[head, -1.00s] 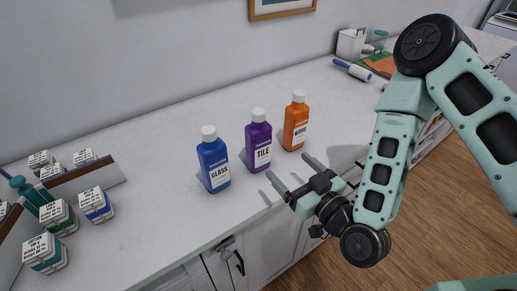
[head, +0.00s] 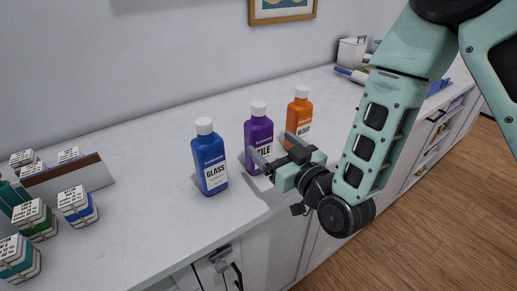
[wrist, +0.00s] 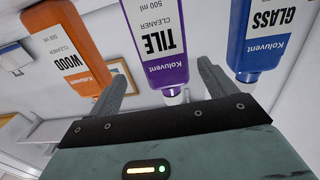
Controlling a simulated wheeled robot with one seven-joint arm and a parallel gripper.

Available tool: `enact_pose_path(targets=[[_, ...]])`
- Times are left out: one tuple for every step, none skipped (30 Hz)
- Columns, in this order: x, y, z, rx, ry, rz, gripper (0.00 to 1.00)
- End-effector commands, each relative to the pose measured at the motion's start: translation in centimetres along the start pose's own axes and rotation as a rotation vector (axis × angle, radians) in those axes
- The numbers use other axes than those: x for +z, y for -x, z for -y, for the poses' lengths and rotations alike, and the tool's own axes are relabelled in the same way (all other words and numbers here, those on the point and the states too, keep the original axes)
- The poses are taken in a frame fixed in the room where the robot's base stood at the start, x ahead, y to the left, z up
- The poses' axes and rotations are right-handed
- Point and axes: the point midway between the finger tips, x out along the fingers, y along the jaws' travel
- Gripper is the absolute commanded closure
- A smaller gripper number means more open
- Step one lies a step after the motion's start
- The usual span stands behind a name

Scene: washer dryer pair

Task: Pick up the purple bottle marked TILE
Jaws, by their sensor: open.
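The purple bottle marked TILE (head: 259,127) stands upright on the counter between two other bottles, with a white cap. In the head view my gripper partly covers its lower right side. My gripper (head: 272,150) is open and empty, its fingers pointing at the bottle from the counter's front side. In the wrist view the purple bottle (wrist: 158,45) appears upside down beyond and between the two open fingers (wrist: 160,90). I cannot tell whether the fingers touch it.
A blue GLASS bottle (head: 210,160) stands close on the left and an orange WOOD bottle (head: 299,108) close on the right. Several small labelled boxes (head: 76,204) sit at the far left. A white container (head: 351,51) stands at the back. The counter's front (head: 170,240) is clear.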

Motion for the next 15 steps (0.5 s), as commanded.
enact_pose_path(targets=[[-0.4, -0.8, 0.0, 0.000, -0.001, 0.000, 0.16], [-0.4, -1.2, 0.0, 0.000, -0.001, 0.000, 0.16], [-0.4, -1.7, 0.0, -0.001, 0.000, -0.001, 0.16], [-0.4, -2.0, 0.0, -0.001, 0.000, 0.001, 0.16], [-0.3, -2.2, 0.0, -0.001, 0.000, 0.001, 0.16], [-0.3, -2.4, 0.0, -0.001, 0.000, 0.001, 0.16], [-0.2, -2.5, 0.1, -0.001, 0.000, 0.001, 0.16], [-0.3, -2.6, 0.1, -0.001, 0.000, 0.001, 0.16], [-0.3, -2.9, 0.1, -0.001, 0.000, 0.001, 0.16], [-0.5, -3.2, 0.2, -0.001, 0.000, 0.000, 0.16], [-0.6, -3.5, 0.2, -0.001, 0.000, 0.000, 0.16], [-0.8, -4.1, 0.4, -0.001, 0.000, 0.000, 0.16], [-0.9, -4.5, 0.5, -0.001, -0.001, 0.000, 0.16], [-1.0, -5.0, 0.6, -0.001, 0.000, 0.000, 0.16], [-1.1, -5.6, 0.7, -0.001, 0.000, 0.001, 0.16]])
